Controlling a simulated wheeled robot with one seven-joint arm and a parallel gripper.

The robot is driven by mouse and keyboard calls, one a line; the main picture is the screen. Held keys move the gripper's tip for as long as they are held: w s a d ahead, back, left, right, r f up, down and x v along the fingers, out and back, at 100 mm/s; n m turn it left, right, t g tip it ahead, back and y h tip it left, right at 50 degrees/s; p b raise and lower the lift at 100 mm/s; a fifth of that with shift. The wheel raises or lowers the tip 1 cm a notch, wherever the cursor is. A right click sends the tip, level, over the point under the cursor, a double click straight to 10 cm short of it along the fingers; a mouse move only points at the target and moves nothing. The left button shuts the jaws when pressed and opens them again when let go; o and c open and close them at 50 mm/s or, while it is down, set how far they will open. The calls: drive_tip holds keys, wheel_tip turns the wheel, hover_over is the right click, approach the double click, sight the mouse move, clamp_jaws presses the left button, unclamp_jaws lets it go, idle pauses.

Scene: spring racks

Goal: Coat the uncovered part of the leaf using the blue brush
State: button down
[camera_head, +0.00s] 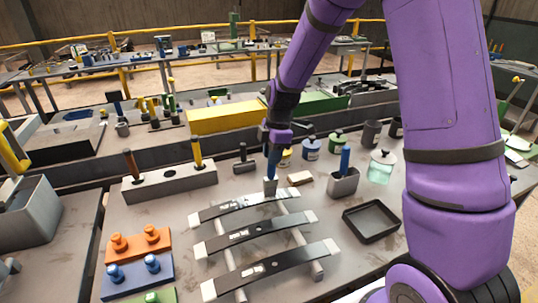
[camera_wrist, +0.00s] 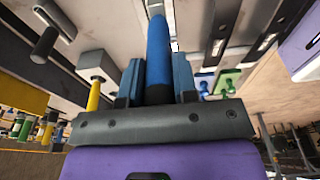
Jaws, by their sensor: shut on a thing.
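My gripper (camera_head: 276,140) is shut on the blue brush (camera_head: 272,165), which hangs upright with its pale head down. In the wrist view the blue handle (camera_wrist: 158,50) stands between the two blue fingers of the gripper (camera_wrist: 158,88). The brush head is at the upper edge of the far leaf (camera_head: 240,207), right of its middle; I cannot tell whether they touch. This leaf is dark with pale ends and a light patch. A middle leaf (camera_head: 262,228) and a near leaf (camera_head: 285,262) lie parallel on the rack's bars.
A grey holder (camera_head: 343,183) with another blue handle stands right of the brush, with a dark tray (camera_head: 371,222) in front. Blue (camera_head: 310,149) and green-lidded (camera_head: 337,141) pots stand behind. A grey block (camera_head: 170,184) with two upright handles is at left. Orange (camera_head: 137,246) and blue peg blocks lie front left.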

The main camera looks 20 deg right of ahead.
drive_tip(key=shift+a, duration=1.15)
drive_tip(key=shift+d+f, duration=0.15)
drive_tip(key=shift+d, duration=1)
drive_tip(key=shift+a+r, duration=0.2)
drive_tip(key=shift+a, duration=0.95)
drive_tip(key=shift+d+f, duration=0.15)
drive_tip(key=shift+d, duration=1)
drive_tip(key=shift+d+r, duration=0.2)
drive_tip(key=shift+r, duration=2.8)
